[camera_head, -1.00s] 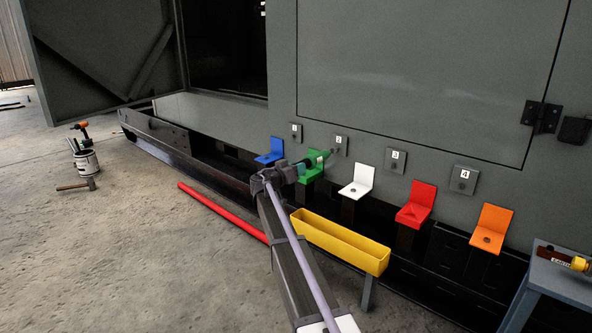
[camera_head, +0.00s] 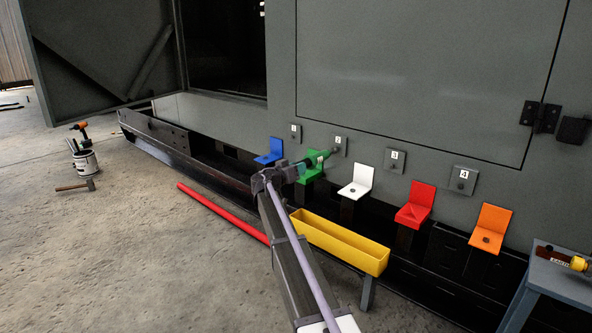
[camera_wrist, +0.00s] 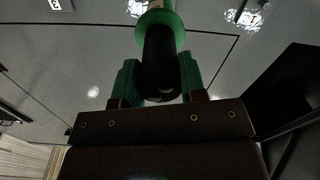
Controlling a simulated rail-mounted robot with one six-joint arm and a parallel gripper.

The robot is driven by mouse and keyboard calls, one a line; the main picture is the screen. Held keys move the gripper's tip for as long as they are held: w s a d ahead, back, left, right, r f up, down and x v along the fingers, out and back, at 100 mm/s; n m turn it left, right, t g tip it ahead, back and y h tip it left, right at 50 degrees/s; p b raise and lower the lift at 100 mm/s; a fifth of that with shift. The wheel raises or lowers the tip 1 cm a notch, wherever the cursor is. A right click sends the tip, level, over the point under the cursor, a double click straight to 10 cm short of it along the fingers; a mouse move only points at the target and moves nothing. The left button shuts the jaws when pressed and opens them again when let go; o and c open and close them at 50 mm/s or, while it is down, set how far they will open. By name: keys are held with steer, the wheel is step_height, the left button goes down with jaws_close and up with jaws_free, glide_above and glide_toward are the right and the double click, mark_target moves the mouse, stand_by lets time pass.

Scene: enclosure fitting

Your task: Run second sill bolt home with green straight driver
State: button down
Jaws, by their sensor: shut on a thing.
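My gripper (camera_head: 299,170) is shut on the green straight driver (camera_head: 321,157) and holds it nearly level, pointing at the sill plate marked 2 (camera_head: 340,146). In the wrist view, the driver's black grip (camera_wrist: 160,62) sits between my two fingers, with its green collar (camera_wrist: 160,20) beyond them. The driver's tip lies close to the second plate's bolt. The bolt is hidden or too small to make out, so I cannot tell whether they touch. The green bracket (camera_head: 309,176) is just below the driver.
Plates 1 (camera_head: 295,133), 3 (camera_head: 397,160) and 4 (camera_head: 463,180) line the sill. Blue (camera_head: 275,147), white (camera_head: 362,175), red (camera_head: 424,194) and orange (camera_head: 497,219) holders stand below them. A yellow trough (camera_head: 340,251) is near my arm. A side table (camera_head: 560,283) holds another tool.

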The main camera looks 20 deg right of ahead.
steer(key=shift+x, duration=0.85)
stand_by(1.8)
steer(key=shift+s+a, duration=0.1)
steer(key=shift+a, duration=0.05)
stand_by(0.7)
